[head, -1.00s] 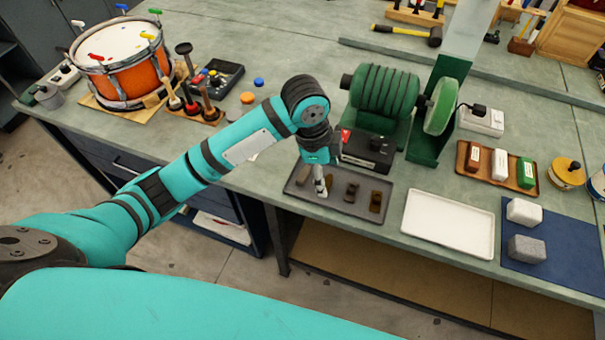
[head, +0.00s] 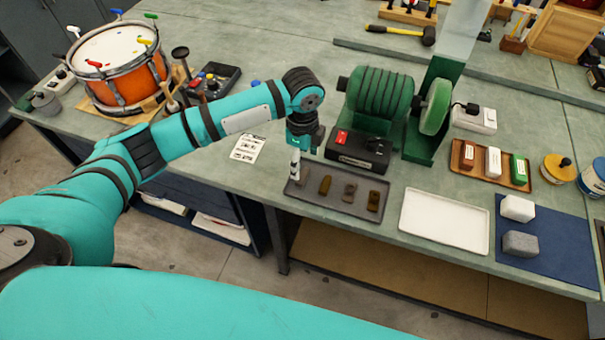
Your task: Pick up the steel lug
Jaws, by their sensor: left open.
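The grey tray (head: 338,203) near the bench's front edge holds a row of small lugs. A brown lug (head: 325,184), a greyer-brown lug (head: 349,191) and a dark brown lug (head: 374,201) show clearly. Something else at the tray's left end is partly hidden by my left gripper (head: 295,172). I cannot tell for sure which lug is the steel one. My left gripper points down over the left end of the tray, open, its pale fingers small in view. I cannot tell whether it touches anything. My right gripper is not in view.
A black switch box (head: 357,151) and the green grinder (head: 380,95) stand just behind the tray. An empty white tray (head: 445,221) lies to the right, then a blue mat (head: 545,250) with two blocks. A printed card (head: 249,148) lies left of my gripper.

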